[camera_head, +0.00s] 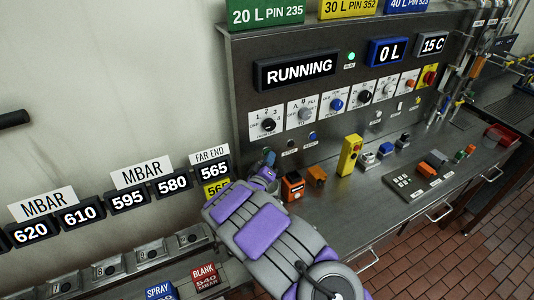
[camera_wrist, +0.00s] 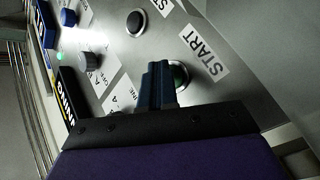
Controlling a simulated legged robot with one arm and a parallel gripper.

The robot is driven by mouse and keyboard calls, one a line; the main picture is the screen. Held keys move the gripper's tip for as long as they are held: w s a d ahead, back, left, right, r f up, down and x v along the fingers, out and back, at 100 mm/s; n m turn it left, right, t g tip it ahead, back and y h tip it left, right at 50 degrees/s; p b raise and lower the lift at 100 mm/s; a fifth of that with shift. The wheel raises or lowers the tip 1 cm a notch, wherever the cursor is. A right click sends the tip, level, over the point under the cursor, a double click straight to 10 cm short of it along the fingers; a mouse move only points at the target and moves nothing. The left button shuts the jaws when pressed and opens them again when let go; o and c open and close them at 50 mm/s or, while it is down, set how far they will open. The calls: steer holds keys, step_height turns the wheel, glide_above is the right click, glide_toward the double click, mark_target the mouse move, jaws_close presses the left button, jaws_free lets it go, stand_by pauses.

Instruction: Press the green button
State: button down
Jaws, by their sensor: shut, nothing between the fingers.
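The green button (camera_wrist: 181,76) sits in a metal ring on the panel, beside a white START label (camera_wrist: 206,52) in the wrist view. My gripper (camera_wrist: 158,72) is shut and empty. Its fingertips overlap the left part of the button in that view; I cannot tell whether they touch it. In the head view my gripper (camera_head: 268,157) is at the lower left of the grey control panel (camera_head: 255,85) and hides the green button there.
A black button (camera_wrist: 136,22) is beside the green one. A blue button (camera_head: 312,137) is further right. Rotary knobs (camera_head: 268,124) are above. The display (camera_head: 295,70) reads RUNNING. A yellow box (camera_head: 349,155) and orange blocks (camera_head: 293,187) stand on the counter.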

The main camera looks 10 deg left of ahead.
steer(key=shift+s+d, duration=0.3)
steer(key=shift+s, duration=0.4)
steer(key=shift+s+d, duration=0.35)
steer(key=shift+s, duration=0.2)
steer(key=shift+s+d, duration=0.55)
steer(key=shift+s, duration=0.25)
steer(key=shift+s+d, duration=0.5)
steer(key=shift+s, duration=0.25)
